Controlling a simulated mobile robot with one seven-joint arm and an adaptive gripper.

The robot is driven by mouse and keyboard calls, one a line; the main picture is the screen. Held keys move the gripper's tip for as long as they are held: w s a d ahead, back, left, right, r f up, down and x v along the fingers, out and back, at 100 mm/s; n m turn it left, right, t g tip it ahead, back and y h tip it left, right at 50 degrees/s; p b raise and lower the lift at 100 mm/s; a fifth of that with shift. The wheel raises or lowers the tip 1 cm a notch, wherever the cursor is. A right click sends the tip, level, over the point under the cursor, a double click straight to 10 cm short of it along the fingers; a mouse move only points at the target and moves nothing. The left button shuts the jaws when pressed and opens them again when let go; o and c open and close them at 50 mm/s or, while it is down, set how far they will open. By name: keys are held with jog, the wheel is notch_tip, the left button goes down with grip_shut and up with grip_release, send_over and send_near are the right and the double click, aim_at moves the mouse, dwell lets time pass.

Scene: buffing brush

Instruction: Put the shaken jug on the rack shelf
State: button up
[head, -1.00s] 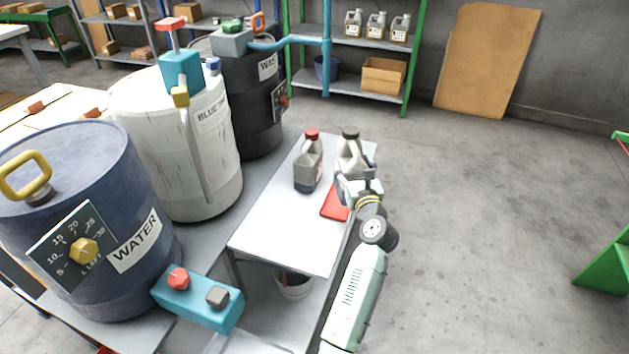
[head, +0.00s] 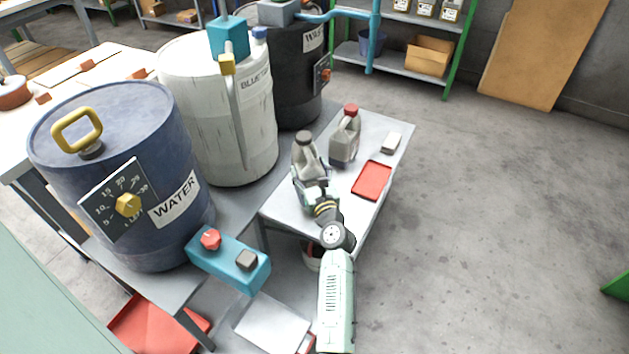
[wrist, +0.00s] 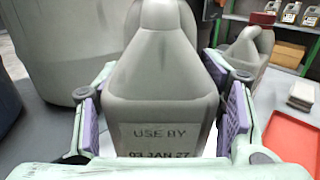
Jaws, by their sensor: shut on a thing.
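My gripper (head: 310,188) is shut on a grey jug (head: 306,152) with a dark cap, over the small white table (head: 385,218). In the wrist view the jug (wrist: 160,85) stands upright between the purple finger pads, with a "USE BY" label facing me. I cannot tell whether its base touches the table. A second jug (head: 345,138) with a red cap stands just beyond it to the right. The rack shelf (head: 350,55) with green posts is at the back; several jugs (head: 425,8) stand on its upper level.
A red tray (head: 372,181) and a small pale block (head: 391,142) lie on the table's right part. A blue WATER barrel (head: 110,180) and a white barrel (head: 215,110) stand left. A cardboard box (head: 428,56) is on the lower shelf. The floor to the right is clear.

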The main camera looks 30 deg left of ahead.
jog(key=shift+f+b, duration=0.85)
jog(key=shift+f, duration=1.1)
jog(key=shift+f, duration=0.15)
jog(key=o, duration=1.7)
jog(key=shift+f, duration=0.15)
jog(key=shift+r, duration=0.3)
jog(key=b+v, duration=0.1)
jog(key=v, duration=1.1)
jog(key=shift+f, duration=0.15)
